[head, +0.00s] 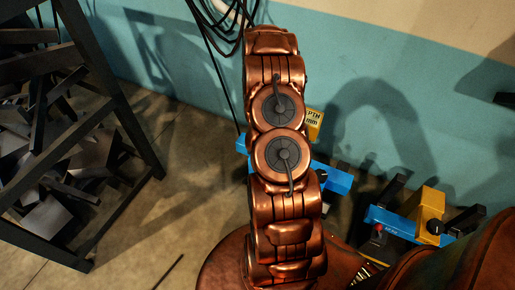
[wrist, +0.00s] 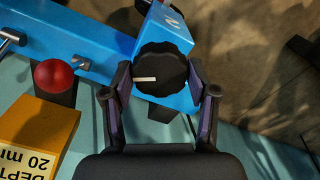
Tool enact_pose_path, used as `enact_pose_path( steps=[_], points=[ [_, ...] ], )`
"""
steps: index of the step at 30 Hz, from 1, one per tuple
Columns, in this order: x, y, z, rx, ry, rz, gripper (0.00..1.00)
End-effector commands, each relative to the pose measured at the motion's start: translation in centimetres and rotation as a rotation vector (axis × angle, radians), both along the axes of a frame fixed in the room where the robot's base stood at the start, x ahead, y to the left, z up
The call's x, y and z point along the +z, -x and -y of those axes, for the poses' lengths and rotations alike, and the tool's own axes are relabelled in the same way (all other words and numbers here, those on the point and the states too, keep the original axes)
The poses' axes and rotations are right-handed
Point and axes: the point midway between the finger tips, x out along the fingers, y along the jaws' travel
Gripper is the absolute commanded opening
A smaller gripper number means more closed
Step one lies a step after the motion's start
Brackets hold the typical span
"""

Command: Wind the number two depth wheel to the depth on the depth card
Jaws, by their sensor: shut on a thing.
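The number two depth wheel (wrist: 165,64) is a black scalloped knob on a blue block marked 2 (wrist: 172,22) in the wrist view. A white pointer line on the wheel points left in the picture. My gripper (wrist: 160,80) has its two fingers on the left and right sides of the wheel, shut on it. The yellow depth card (wrist: 40,135) is at lower left and reads "DEPTH" and "20 mm", partly cut off. In the head view the card (head: 314,123) shows partly behind my arm. My gripper and the wheel are hidden there.
A red ball knob (wrist: 54,76) stands left of the wheel by the blue beam (wrist: 75,40). In the head view, another blue frame with a yellow block (head: 430,208) is at right, and a dark rack of metal pieces (head: 75,150) at left.

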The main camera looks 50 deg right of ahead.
Motion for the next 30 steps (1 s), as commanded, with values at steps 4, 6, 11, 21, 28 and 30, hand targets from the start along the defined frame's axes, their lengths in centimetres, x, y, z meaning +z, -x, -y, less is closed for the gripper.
enact_pose_path(
  steps=[4,6,11,21,28,30],
  points=[
    [-0.01,-0.01,0.02,-0.001,0.000,0.000,0.24],
    [-0.01,-0.01,0.02,-0.001,0.000,0.000,0.24],
    [-0.01,0.01,0.01,-0.002,0.000,0.000,0.75],
    [0.00,0.01,0.01,-0.002,0.000,0.000,0.84],
    [0.52,-0.05,0.05,-0.002,0.001,0.001,0.84],
    [0.97,-0.08,0.07,-0.002,0.001,0.003,0.84]
  ],
)
